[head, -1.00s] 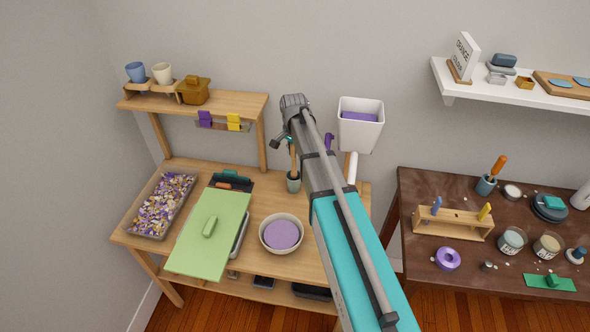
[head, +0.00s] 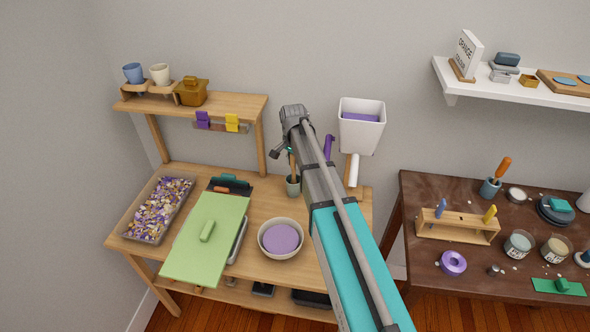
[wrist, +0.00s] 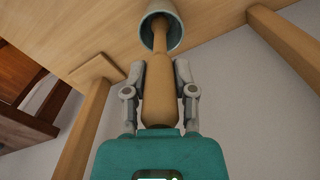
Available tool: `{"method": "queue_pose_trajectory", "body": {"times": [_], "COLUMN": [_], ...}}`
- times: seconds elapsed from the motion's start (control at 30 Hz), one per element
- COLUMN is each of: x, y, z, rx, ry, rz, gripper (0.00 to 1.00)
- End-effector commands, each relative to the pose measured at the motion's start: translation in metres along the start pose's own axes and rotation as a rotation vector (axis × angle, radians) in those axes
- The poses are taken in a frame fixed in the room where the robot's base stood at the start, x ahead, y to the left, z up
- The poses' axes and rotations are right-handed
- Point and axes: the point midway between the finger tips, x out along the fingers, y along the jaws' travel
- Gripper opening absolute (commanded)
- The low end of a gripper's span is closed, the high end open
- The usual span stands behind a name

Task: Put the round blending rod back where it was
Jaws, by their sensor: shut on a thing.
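My gripper (wrist: 159,72) is shut on the thick wooden handle of the round blending rod (wrist: 157,92). The rod's thinner end reaches into the mouth of a grey-green cup (wrist: 174,36) in the wrist view. How deep the tip sits is hidden. In the head view the cup (head: 293,187) stands on the light wooden bench, behind the bowl. The rod (head: 293,166) shows just above it, partly covered by my arm. My gripper (head: 284,150) is mostly hidden there.
A bowl of purple material (head: 281,240) stands in front of the cup. A white dispenser (head: 361,130) hangs on the wall to the right.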

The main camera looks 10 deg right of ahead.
Motion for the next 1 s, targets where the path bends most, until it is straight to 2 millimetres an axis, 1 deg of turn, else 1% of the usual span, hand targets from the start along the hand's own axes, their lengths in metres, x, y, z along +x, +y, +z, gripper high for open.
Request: {"method": "queue_pose_trajectory", "body": {"times": [0.03,0.23,0.37,0.67,0.87,0.9,0.97,1.0], "x": [0.009,0.023,0.025,0.024,0.029,0.028,0.027,0.027], "y": [0.0,0.0,0.0,0.0,0.0,0.0,0.0,0.0], "z": [0.0,0.0,0.0,0.0,0.0,0.0,0.0,0.0], "rx": [0.0,0.0,0.0,0.0,0.0,0.0,0.0,0.0], "ry": [0.0,0.0,0.0,0.0,0.0,0.0,0.0,0.0], "rz": [0.0,0.0,0.0,0.0,0.0,0.0,0.0,0.0], "gripper": [0.0,0.0,0.0,0.0,0.0,0.43,0.54,0.61]}}
